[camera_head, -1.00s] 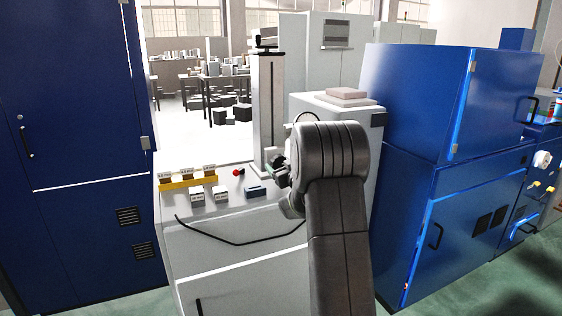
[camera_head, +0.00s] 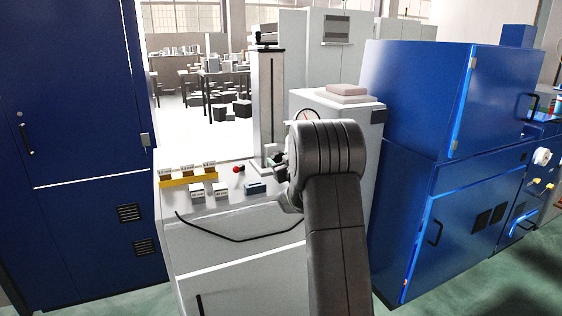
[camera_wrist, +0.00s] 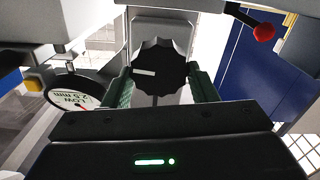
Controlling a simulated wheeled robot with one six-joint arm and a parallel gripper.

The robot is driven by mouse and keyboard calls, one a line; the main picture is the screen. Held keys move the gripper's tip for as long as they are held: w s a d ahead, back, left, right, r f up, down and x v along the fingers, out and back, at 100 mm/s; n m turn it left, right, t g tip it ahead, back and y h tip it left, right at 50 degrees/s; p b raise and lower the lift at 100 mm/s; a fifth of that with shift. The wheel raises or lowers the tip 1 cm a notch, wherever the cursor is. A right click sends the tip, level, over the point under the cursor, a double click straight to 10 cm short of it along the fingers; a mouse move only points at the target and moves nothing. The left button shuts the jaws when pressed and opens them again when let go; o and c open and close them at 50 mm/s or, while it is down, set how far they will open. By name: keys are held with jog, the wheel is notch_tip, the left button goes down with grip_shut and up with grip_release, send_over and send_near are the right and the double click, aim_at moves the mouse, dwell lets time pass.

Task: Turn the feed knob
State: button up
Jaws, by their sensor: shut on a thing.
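The feed knob (camera_wrist: 160,54) is black with a scalloped rim and a white line mark, which lies nearly level left of its middle in the wrist view. My gripper (camera_wrist: 161,80) has its green-padded fingers on either side of the knob, shut on it. In the head view my gripper (camera_head: 279,171) is at the foot of the grey column (camera_head: 267,105), and my wrist hides the knob.
A red-ball lever (camera_head: 238,169) stands left of my gripper. Labelled blocks sit on a yellow rack (camera_head: 188,182), with more blocks in front. A blue cabinet (camera_head: 70,120) stands left and another blue machine (camera_head: 440,110) right. A grey housing (camera_head: 362,118) is close behind my wrist.

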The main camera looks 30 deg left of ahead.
jog(key=m, duration=0.5)
jog(key=shift+w+d, duration=0.1)
jog(key=shift+w, duration=0.05)
jog(key=shift+d+m, duration=0.1)
jog(key=shift+m, duration=2.1)
jog(key=shift+w, duration=0.1)
jog(key=o, duration=1)
jog(key=shift+d, duration=0.1)
jog(key=b+v, duration=0.2)
jog(key=v, duration=1.1)
jog(key=shift+s+d, duration=0.25)
